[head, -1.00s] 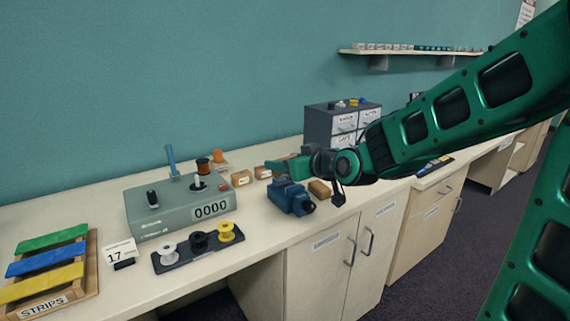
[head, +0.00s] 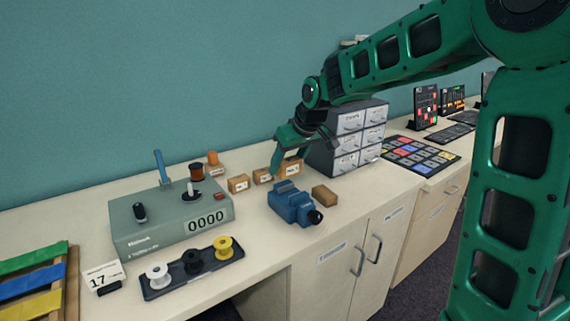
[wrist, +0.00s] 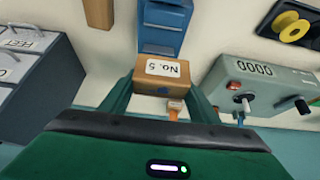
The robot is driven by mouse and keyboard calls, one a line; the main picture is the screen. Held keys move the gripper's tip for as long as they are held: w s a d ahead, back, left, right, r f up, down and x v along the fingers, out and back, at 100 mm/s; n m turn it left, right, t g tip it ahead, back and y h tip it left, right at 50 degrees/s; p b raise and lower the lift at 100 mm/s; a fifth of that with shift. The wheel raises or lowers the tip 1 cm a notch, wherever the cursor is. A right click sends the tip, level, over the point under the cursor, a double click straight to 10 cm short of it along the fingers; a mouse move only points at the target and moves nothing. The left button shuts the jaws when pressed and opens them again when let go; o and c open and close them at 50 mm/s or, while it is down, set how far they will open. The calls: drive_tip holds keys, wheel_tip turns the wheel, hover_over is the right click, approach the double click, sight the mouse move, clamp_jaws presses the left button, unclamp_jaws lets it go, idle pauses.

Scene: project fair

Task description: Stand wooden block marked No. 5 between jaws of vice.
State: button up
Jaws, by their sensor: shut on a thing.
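The wooden block marked No. 5 (wrist: 163,72) is between the two green fingers of my gripper (wrist: 160,94) in the wrist view, its white label facing the camera. In the head view this block (head: 291,168) is at the right end of a row of wooden blocks, with my gripper (head: 285,160) shut on it from above. I cannot tell whether it touches the counter. The blue vice (head: 293,205) stands in front of it, apart from it. The vice (wrist: 165,28) also shows just beyond the block in the wrist view. No block shows between its jaws.
Two more labelled blocks (head: 238,184) (head: 262,176) stand left of my gripper. A plain wooden block (head: 325,195) lies right of the vice. A grey drawer cabinet (head: 350,140) stands close on the right. A green-grey counter box (head: 170,222) and spool tray (head: 195,267) are on the left.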

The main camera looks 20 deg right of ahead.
hover_over(286, 189)
drive_tip(key=s, duration=0.1)
drive_tip(key=shift+s+d+f, duration=0.1)
drive_tip(key=shift+d+f, duration=0.05)
drive_tip(key=shift+f, duration=1)
drive_tip(key=shift+d+f, duration=0.15)
drive_tip(key=shift+f, duration=2)
drive_tip(key=shift+f, duration=0.4)
drive_tip(key=shift+s+f, duration=0.1)
drive_tip(key=shift+f, duration=0.2)
